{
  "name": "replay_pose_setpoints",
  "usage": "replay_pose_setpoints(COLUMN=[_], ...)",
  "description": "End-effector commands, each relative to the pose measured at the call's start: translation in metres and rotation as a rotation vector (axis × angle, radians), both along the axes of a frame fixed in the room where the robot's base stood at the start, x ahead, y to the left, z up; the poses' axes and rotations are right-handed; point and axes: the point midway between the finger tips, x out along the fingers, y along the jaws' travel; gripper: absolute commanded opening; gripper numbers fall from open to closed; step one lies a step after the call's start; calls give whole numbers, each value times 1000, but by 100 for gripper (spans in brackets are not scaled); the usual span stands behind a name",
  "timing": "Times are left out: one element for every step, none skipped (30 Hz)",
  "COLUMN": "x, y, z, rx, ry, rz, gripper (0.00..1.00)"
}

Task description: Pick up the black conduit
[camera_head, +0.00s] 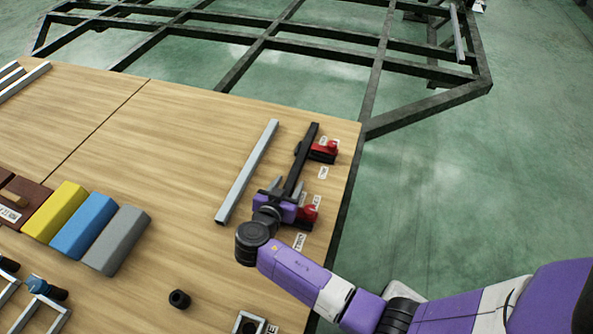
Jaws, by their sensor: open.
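The black conduit (303,153) is a long dark bar near the right edge of the wooden table. It runs from my gripper up and slightly right, and its far end is beside a red and black clamp-like part (324,151). My gripper (284,188) is at the near part of the conduit, with its grey fingers pointing up in the picture. The fingers are apart, and the conduit shows between or just beside them. Whether they touch it cannot be told. The purple gripper body hides the conduit's near end.
A second red part (308,212) sits right beside my gripper. A silver bar (247,172) lies to the left. Yellow (55,211), blue (85,226) and grey (116,240) blocks lie further left. A small black ring (179,299) lies in front. The chassis frame (250,62) stands behind the table.

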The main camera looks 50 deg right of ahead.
Motion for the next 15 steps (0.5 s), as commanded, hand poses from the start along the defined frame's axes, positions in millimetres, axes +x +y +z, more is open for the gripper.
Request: replay_pose_setpoints(x=[1,1,1,1,1,1,1,1,1,1,1,1,1,1,1], y=[-2,-2,-2,-2,-2,-2,-2,-2,-2,-2,-2,-2,-2,-2,-2], z=[-1,-1,-1,-1,-1,-1,0,0,0,0,0,0,0,0,0], rx=[0,0,0,0,0,0,0,0,0,0,0,0,0,0,0], ry=[0,0,0,0,0,0,0,0,0,0,0,0,0,0,0], rz=[0,0,1,1,1,1,1,1,1,1,1,1,1,1,1], gripper=[51,51,51,51,51,51,51,47,39,33,27,20,14,8,0])
